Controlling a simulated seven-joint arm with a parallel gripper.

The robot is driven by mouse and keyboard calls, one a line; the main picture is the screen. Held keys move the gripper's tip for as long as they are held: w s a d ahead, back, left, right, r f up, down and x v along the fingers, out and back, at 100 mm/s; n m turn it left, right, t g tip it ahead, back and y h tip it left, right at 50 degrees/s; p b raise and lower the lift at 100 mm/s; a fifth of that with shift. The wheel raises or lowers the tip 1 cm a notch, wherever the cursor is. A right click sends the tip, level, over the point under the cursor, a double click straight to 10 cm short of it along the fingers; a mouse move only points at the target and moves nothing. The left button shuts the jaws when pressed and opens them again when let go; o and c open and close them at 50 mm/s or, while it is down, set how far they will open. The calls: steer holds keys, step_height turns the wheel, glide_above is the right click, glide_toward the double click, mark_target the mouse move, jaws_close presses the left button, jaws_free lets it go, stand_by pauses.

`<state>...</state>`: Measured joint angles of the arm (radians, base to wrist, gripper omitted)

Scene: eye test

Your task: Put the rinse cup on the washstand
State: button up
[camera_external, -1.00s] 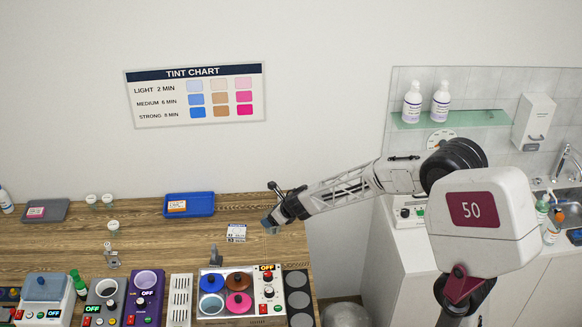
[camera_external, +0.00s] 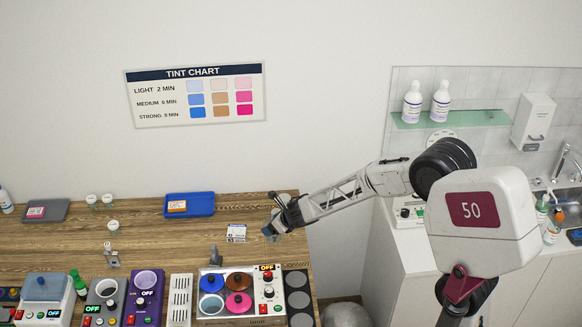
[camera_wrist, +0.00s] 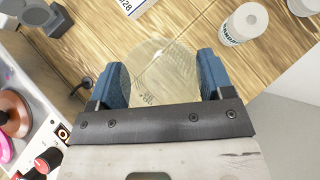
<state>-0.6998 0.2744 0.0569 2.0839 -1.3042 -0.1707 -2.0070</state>
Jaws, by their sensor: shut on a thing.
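The rinse cup (camera_wrist: 160,68) is a clear, see-through cup between the blue fingertips in the wrist view. My gripper (camera_wrist: 153,78) is shut on it, with one finger on each side. In the external view my gripper (camera_external: 271,232) is at the right end of the wooden table, pointing down. The cup is too small there to make out clearly, and I cannot tell whether it touches the table. The washstand (camera_external: 408,250) appears to be the white counter at the right, with a metal sink (camera_external: 572,212); my arm hides part of it.
The wooden table (camera_external: 60,245) holds a heater unit with coloured pots (camera_external: 240,295), a blue tray (camera_external: 190,205) and a printed card (camera_external: 236,232). A white labelled container (camera_wrist: 243,25) stands near the cup. Bottles (camera_external: 550,220) stand by the sink. A gap separates table and counter.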

steer(key=shift+f, duration=0.1)
steer(key=shift+f, duration=1.8)
steer(key=shift+f, duration=0.2)
steer(key=o, duration=1)
steer(key=shift+v, duration=3.9)
